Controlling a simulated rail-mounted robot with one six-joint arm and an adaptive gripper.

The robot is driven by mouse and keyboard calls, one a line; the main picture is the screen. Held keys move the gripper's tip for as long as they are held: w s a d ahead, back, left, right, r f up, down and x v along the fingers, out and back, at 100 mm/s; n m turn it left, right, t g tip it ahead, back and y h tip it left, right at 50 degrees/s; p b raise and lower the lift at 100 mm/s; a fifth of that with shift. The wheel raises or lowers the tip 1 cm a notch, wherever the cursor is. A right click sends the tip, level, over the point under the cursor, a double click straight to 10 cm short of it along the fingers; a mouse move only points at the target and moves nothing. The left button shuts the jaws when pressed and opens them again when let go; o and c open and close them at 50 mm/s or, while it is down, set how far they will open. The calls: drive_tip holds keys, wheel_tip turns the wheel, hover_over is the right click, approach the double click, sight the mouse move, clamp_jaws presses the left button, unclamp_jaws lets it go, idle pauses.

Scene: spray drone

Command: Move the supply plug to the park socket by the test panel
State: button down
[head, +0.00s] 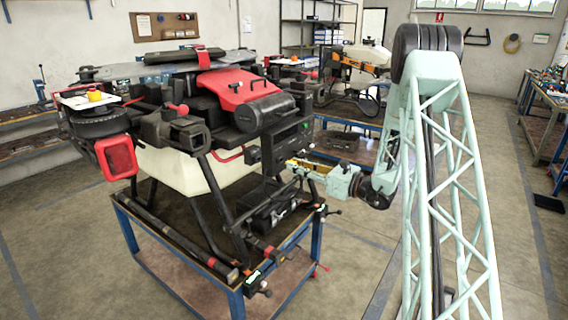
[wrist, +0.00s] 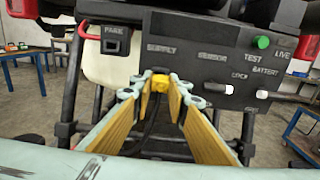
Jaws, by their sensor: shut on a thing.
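My gripper (wrist: 159,90) has its yellow-padded fingers closed on the yellow supply plug (wrist: 159,83), below the SUPPLY label of the dark test panel (wrist: 210,65). I cannot tell whether the plug is seated in a socket or just in front of the panel. A dark cable (wrist: 147,132) hangs below the plug between the fingers. The park socket (wrist: 112,41), a dark block marked PARK, is up and to the left of the plug, beside the panel. In the head view my gripper (head: 296,165) reaches the drone's right side, near the panel (head: 292,147); the plug is hard to make out.
The panel carries a green button (wrist: 262,42) and a white lever (wrist: 217,87). Black drone legs (wrist: 68,100) stand below. The drone sits on a blue-framed table (head: 236,300). Another drone (head: 365,62) stands behind.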

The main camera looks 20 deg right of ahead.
drive_tip(key=shift+v, duration=1.2)
drive_tip(key=shift+a, duration=0.1)
